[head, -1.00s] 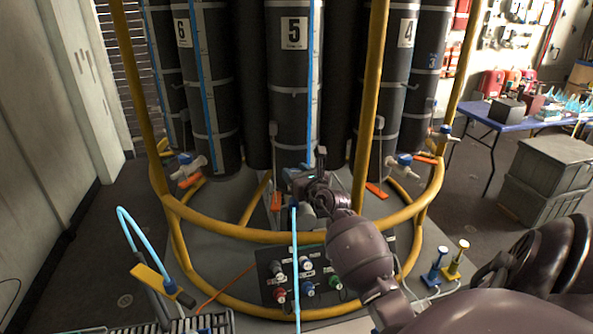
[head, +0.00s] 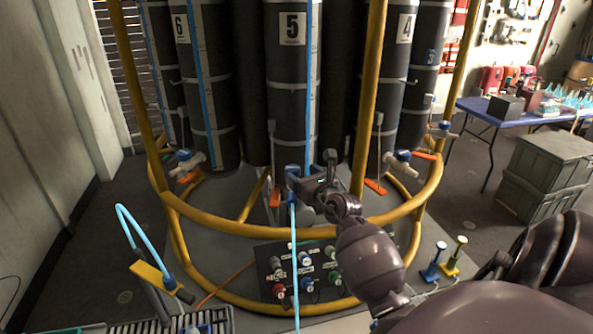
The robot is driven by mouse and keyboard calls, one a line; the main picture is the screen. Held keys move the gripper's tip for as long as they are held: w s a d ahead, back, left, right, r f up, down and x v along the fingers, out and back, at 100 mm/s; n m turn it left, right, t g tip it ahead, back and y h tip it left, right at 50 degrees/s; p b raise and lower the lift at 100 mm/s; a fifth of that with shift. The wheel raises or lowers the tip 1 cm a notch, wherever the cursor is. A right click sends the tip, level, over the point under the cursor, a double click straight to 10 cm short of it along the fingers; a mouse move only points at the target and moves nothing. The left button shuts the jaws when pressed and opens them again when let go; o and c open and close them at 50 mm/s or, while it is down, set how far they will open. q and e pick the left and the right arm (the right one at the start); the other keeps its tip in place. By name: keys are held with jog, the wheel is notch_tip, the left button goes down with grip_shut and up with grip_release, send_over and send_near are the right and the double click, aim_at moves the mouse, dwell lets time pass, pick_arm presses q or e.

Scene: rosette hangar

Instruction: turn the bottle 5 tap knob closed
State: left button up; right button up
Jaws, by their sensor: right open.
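Bottle 5 (head: 291,95) is a dark cylinder with a white "5" label, upright at the centre of the rack. Its tap, with a blue knob (head: 292,170), is low in front of the bottle, and a light blue hose (head: 294,250) hangs from it toward me. My right gripper (head: 302,186) is open, immediately to the right of the tap. It hides part of the tap, and I cannot tell whether a finger touches the knob. The knob's exact angle is too small to read. My left gripper is not in view.
A yellow tube frame (head: 250,236) rings the rack, with an upright post (head: 368,100) right of bottle 5. A valve panel (head: 270,262) sits below. Neighbouring taps stand left (head: 186,160) and right (head: 402,157). A hooked blue hose (head: 140,222) rises at lower left.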

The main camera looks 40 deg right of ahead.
jog(key=s+a, duration=0.1)
jog(key=s, duration=0.5)
jog(key=shift+s+a, duration=0.15)
jog(key=shift+s, duration=0.05)
dwell(0.4)
notch_tip(320, 180, up, 4)
jog(key=a+m+t+h, duration=0.2)
jog(key=a+m+t, duration=0.15)
jog(key=m, duration=0.85)
jog(key=s+a+f+m+g+y, duration=0.1)
jog(key=s+a+f+m+g, duration=0.3)
jog(key=f+m, duration=0.45)
jog(key=s+a+f+m+g+y, duration=0.1)
jog(key=s+a+f+m+g, duration=0.1)
jog(key=a+f+m, duration=0.55)
jog(key=s+a+f+m+g+y, duration=0.3)
jog(key=s+a+f, duration=0.4)
jog(key=s+f, duration=0.4)
jog(key=shift+s+a+f+m, duration=0.15)
jog(key=shift+s+f+m, duration=0.25)
jog(key=shift+m, duration=0.5)
